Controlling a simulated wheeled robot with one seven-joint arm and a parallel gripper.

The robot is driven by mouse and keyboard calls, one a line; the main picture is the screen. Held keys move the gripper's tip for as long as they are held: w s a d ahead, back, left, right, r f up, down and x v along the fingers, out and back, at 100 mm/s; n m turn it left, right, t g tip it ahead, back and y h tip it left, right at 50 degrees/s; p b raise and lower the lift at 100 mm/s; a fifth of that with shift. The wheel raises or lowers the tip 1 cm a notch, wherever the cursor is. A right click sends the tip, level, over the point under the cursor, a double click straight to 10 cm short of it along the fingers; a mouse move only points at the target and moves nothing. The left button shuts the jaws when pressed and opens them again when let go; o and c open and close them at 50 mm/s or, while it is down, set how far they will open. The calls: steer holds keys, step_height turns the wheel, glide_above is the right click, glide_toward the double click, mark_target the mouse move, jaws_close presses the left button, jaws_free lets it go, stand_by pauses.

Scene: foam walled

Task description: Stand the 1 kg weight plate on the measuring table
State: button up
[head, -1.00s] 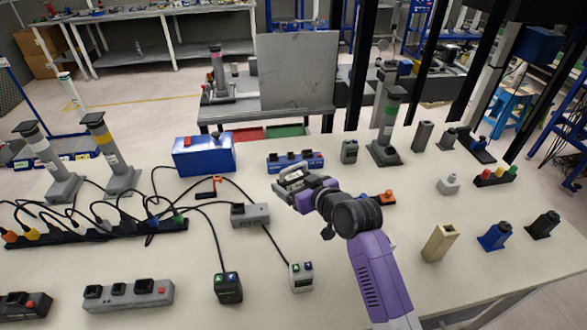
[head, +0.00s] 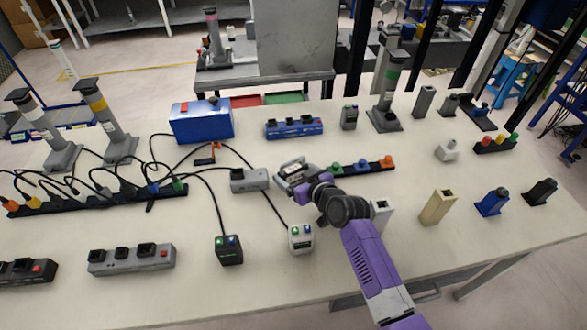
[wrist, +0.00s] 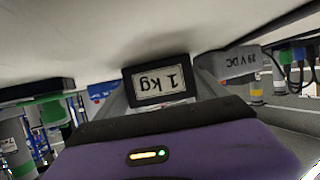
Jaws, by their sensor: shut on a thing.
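The 1 kg weight plate (wrist: 162,86) is a dark-framed block with a white "1 kg" label, upside down in the wrist view. My gripper (head: 293,174) is shut on it over the middle of the table. The plate is small in the head view and partly hidden by the fingers. The measuring table (head: 110,212) is a long pale top; in the wrist view its surface fills the upper part, close to the plate. I cannot tell whether the plate touches it.
A grey box (head: 250,180) with a cable stands just left of my gripper. A black strip with coloured knobs (head: 362,167) is to the right, a blue power strip (head: 294,128) behind, and a white button box (head: 300,239) in front. Bare tabletop lies left of centre.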

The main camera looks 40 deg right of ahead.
steer(key=shift+w+r, duration=0.1)
steer(key=shift+r, duration=0.05)
steer(key=o, duration=1.8)
steer(key=shift+f, duration=0.2)
